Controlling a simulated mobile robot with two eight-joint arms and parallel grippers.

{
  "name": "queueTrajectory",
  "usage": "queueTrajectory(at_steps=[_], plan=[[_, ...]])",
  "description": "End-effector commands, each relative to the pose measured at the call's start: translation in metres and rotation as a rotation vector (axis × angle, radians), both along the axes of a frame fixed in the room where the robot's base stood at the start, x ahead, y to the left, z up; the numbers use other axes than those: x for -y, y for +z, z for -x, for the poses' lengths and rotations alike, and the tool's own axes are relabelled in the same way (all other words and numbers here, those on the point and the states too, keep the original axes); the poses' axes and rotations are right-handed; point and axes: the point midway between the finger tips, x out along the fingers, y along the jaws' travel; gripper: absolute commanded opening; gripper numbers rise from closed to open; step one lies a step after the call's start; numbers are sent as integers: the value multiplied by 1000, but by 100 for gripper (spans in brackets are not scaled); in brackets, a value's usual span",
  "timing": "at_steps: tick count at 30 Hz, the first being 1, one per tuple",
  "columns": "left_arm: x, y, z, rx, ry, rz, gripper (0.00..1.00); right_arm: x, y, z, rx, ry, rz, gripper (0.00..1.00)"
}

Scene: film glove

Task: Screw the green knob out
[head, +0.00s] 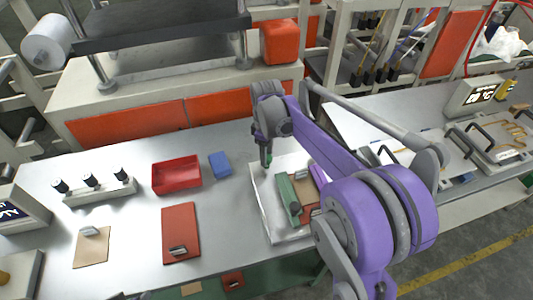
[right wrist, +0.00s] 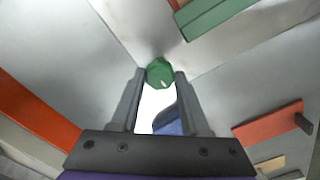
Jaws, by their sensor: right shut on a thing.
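The green knob (right wrist: 160,72) is between the tips of my right gripper (right wrist: 158,76) in the right wrist view, with a small pale mark on its face. My right gripper is shut on it. In the head view the right gripper (head: 266,152) points down at the back left corner of a pale metal plate (head: 264,198), and only a bit of the knob (head: 268,160) shows below the fingers. I cannot tell whether the knob still touches what lies under it. My left gripper is not in view.
A green block (head: 287,196) lies on the plate. A blue block (head: 220,165), a red tray (head: 177,176) and a red board (head: 181,234) lie to its left. A rack with black knobs (head: 98,188) stands further left. Bare table shows between them.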

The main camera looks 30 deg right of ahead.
Motion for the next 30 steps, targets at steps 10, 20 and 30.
queueTrajectory(at_steps=[10,20,30], plan=[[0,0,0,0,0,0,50,0,-1,0,-1,10,-1,0],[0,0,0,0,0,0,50,0,0,0,-1,9,-1,76],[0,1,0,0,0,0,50,0,7,0,0,8,0,76]])
